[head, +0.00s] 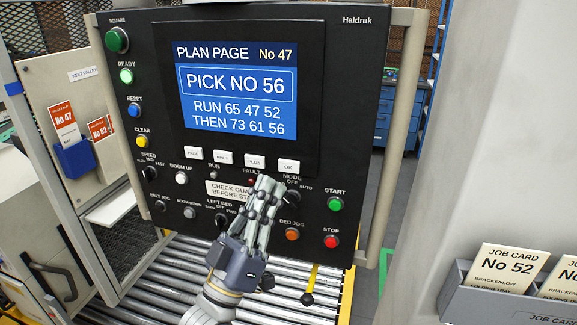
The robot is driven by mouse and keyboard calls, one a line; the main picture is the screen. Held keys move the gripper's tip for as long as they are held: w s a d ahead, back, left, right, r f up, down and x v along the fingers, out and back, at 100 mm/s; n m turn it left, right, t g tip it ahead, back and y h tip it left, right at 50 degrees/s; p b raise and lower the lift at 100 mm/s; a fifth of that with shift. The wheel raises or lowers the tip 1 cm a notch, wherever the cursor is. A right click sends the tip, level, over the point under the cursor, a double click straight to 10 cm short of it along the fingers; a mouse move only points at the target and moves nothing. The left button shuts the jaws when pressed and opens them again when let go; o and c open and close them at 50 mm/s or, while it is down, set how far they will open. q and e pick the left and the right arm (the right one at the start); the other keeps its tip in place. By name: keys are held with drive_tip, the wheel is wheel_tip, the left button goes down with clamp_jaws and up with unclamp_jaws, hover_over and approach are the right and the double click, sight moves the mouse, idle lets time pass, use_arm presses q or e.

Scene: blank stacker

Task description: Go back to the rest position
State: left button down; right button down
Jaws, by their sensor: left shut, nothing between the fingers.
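My left gripper (268,184) is shut and empty. Its fingers point up in front of the lower middle of the black control panel (345,120), covering part of the area around the FAULT light and the mode knob. I cannot tell whether the fingertips touch the panel. The panel's screen (236,88) reads "PLAN PAGE No 47", "PICK NO 56", "RUN 65 47 52", "THEN 73 61 56". My right gripper is out of view.
A grey holder (480,305) with job cards, one reading "No 52" (508,270), is at the lower right. A roller conveyor (160,280) runs below the panel. A blue pocket (75,158) with red-and-white tickets is at the left. Posts flank the panel.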

use_arm(q)
drive_tip(key=shift+f, duration=0.1)
